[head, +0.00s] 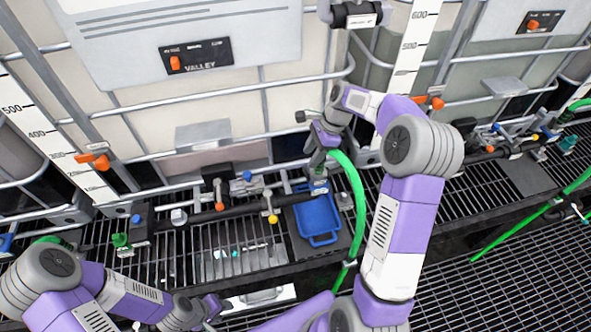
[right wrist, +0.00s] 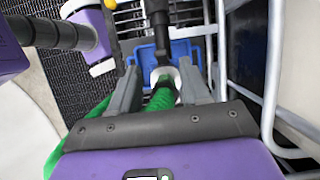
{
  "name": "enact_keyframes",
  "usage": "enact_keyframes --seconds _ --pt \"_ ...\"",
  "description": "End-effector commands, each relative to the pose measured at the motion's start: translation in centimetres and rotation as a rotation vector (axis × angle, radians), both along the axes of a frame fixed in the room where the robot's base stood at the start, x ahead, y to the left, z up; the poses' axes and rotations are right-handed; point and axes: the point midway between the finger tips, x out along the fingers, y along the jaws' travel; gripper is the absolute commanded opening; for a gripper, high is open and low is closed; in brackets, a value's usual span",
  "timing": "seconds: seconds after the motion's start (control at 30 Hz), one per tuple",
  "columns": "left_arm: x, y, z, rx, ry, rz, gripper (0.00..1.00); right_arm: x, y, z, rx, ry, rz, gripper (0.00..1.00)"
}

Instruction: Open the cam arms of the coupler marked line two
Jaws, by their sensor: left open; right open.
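A pale coupler end (right wrist: 165,76) on a green hose (right wrist: 163,98) shows in the right wrist view, below a dark pipe (right wrist: 160,25). My right gripper (right wrist: 160,72) is open, with one grey finger on each side of the coupler; I cannot tell whether they touch it. In the head view my right gripper (head: 322,140) is at the top of the green hose (head: 356,190) and hides most of the coupler. The cam arms and any line two marking cannot be made out. My left gripper (head: 214,308) is low at the left, small and partly hidden, away from the coupler.
A blue tray (head: 333,238) sits on the grating below the coupler. A dark manifold pipe (head: 245,209) with coloured valve handles runs to its left. Caged totes (head: 290,110) stand behind. More green hose (head: 530,218) lies at the right over open grating.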

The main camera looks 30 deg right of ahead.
Motion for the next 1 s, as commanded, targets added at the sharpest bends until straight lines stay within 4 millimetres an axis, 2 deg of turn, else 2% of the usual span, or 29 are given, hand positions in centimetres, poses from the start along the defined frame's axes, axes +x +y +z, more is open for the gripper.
enact_keyframes --seconds 0.13,0.53,0.9,0.93,1.0 --pt "0.0 0.0 -0.1 -0.001 -0.001 -0.001 0.41 -0.2 -0.3 -0.4 0.006 0.012 -0.026 0.47" --pt "0.0 0.0 0.0 -0.001 -0.001 -0.001 0.41 0.4 2.0 -5.8 0.006 0.01 -0.019 0.47" --pt "0.0 0.0 0.0 0.0 -0.001 -0.001 0.41 0.5 2.3 -6.5 0.004 0.008 -0.019 0.47" --pt "0.0 0.0 0.0 0.0 -0.001 -0.001 0.41 0.5 2.3 -6.5 0.004 0.008 -0.019 0.45" --pt "0.0 0.0 0.0 0.0 -0.001 -0.001 0.41 0.5 2.3 -6.5 0.004 0.008 -0.019 0.35"
